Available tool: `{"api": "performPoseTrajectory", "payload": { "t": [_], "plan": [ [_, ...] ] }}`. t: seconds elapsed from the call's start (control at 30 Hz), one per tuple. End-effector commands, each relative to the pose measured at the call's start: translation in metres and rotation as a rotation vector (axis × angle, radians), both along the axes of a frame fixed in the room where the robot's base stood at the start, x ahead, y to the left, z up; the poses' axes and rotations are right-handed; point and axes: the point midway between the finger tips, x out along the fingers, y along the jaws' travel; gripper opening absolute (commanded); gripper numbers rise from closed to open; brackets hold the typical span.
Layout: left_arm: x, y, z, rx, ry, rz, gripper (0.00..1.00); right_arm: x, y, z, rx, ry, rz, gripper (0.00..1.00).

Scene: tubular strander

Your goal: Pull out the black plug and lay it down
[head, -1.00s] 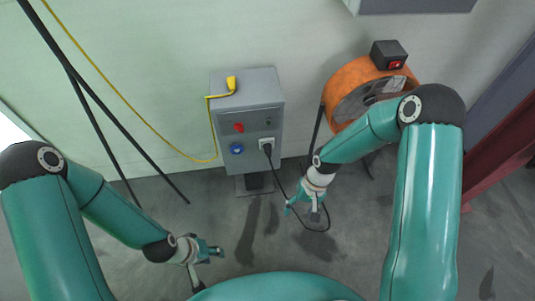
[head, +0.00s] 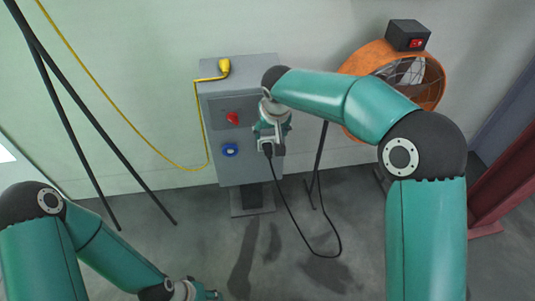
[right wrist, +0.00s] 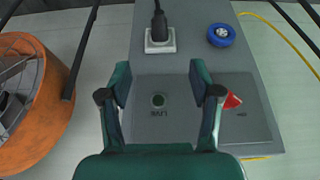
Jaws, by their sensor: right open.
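The black plug (right wrist: 158,22) sits in a white square socket (right wrist: 160,42) on the front of a grey control box (head: 207,115). In the head view the plug (head: 268,151) shows just below my right gripper (head: 272,130), its black cable (head: 290,215) hanging to the floor. My right gripper is open and empty, in front of the box panel. In the right wrist view its two fingers (right wrist: 160,75) are spread apart, with the plug beyond their tips and no contact visible. My left gripper (head: 208,294) is low at the bottom edge, partly cut off.
The box carries a red switch (head: 232,118), a blue round socket (head: 230,150) and a yellow plug (head: 224,67) with a yellow cable on top. An orange fan (head: 355,65) stands at the right. Black poles (head: 95,140) lean at the left.

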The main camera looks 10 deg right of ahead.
Motion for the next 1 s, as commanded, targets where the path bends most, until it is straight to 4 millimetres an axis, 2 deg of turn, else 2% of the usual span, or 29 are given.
{"api": "performPoseTrajectory", "payload": {
  "t": [0.03, 0.1, 0.3, 0.4, 0.67, 0.9, 1.0],
  "plan": [
    [0.0, 0.0, -0.004, 0.0, 0.0, 0.0, 0.4, 0.004, -0.001, -0.014, -0.001, 0.003, -0.001, 0.64],
    [0.0, 0.0, -0.007, 0.0, 0.0, 0.0, 0.4, 0.01, -0.001, -0.029, -0.001, 0.004, -0.002, 0.64],
    [0.0, 0.0, -0.015, 0.0, 0.0, 0.0, 0.4, 0.026, -0.001, -0.066, -0.001, 0.003, -0.001, 0.64],
    [0.0, 0.0, -0.017, 0.0, 0.0, 0.0, 0.4, 0.031, -0.001, -0.077, 0.0, 0.002, -0.001, 0.64],
    [0.0, 0.0, -0.02, 0.0, 0.0, 0.0, 0.4, 0.038, -0.001, -0.092, 0.0, 0.001, -0.001, 0.64],
    [0.0, 0.0, -0.03, 0.0, 0.0, 0.0, 0.4, 0.053, -0.001, -0.122, 0.0, 0.002, -0.001, 0.64],
    [0.0, 0.0, -0.031, 0.0, 0.0, 0.0, 0.4, 0.056, 0.0, -0.13, 0.001, 0.001, 0.0, 0.64]
  ]
}}
